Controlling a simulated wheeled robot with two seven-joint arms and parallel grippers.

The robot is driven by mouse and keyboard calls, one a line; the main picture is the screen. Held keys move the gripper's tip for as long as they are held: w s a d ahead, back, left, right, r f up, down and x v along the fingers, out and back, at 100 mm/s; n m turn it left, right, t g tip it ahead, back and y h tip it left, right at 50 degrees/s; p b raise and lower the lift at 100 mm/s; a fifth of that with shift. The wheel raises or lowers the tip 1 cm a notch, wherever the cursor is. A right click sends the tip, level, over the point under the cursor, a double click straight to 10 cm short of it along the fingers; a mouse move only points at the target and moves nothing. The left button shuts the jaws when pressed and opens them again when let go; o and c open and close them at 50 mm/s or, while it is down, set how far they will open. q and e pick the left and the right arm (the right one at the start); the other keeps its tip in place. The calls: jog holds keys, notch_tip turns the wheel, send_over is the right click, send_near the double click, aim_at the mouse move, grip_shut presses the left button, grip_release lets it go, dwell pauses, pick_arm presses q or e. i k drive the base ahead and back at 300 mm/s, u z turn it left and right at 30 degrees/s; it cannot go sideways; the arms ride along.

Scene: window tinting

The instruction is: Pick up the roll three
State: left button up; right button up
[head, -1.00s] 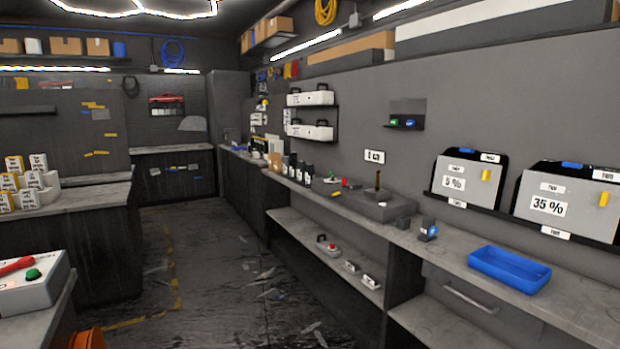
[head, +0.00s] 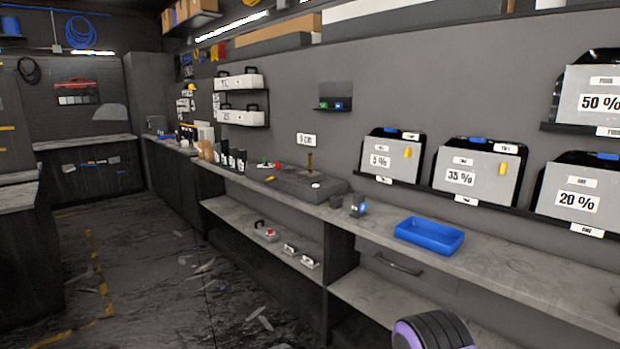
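I see no roll that I can read as roll three. Grey panels in dark holders hang on the right wall, marked 5 % (head: 378,148), 35 % (head: 480,165), 20 % (head: 600,195) and 50 % (head: 603,82). Their small labels are mostly too small to read for sure. Neither of my grippers is in view.
A long grey counter (head: 500,263) runs along the right wall, with a blue tray (head: 430,235) and a dark grey block (head: 308,186) on it. Small items sit on the lower shelf (head: 250,227). A dark ribbed shape with a purple edge, unidentified, is at the bottom. Floor at left looks open, with scraps.

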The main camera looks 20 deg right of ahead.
aim_at(242, 159)
jog(key=u, duration=0.2)
jog(key=i, duration=2.5)
jog(key=u, duration=0.7)
jog(key=i, duration=4.25)
jog(key=z, duration=1.25)
